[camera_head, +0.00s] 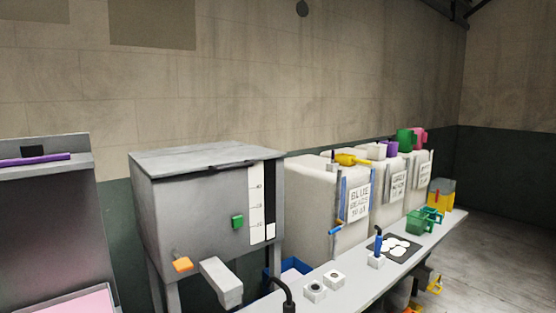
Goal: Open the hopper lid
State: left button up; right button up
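The grey metal hopper (188,218) stands left of centre on legs. Its flat lid (200,155) lies closed on top, with a thin dark bar, perhaps a handle, along its front edge. A green button (237,222) and a white level scale (256,215) are on its front. An orange block (182,265) and a grey spout-like arm (222,282) stick out low on the front. Neither of my grippers is in view.
A bench (370,278) runs to the right of the hopper, with small blocks, a black mat and a green jug (420,222). White containers (325,205) with signs stand behind it. A grey machine (45,215) with a purple bar is at the left.

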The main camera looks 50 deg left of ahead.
aim_at(220, 160)
jog(key=i, duration=1.55)
jog(key=u, duration=3.75)
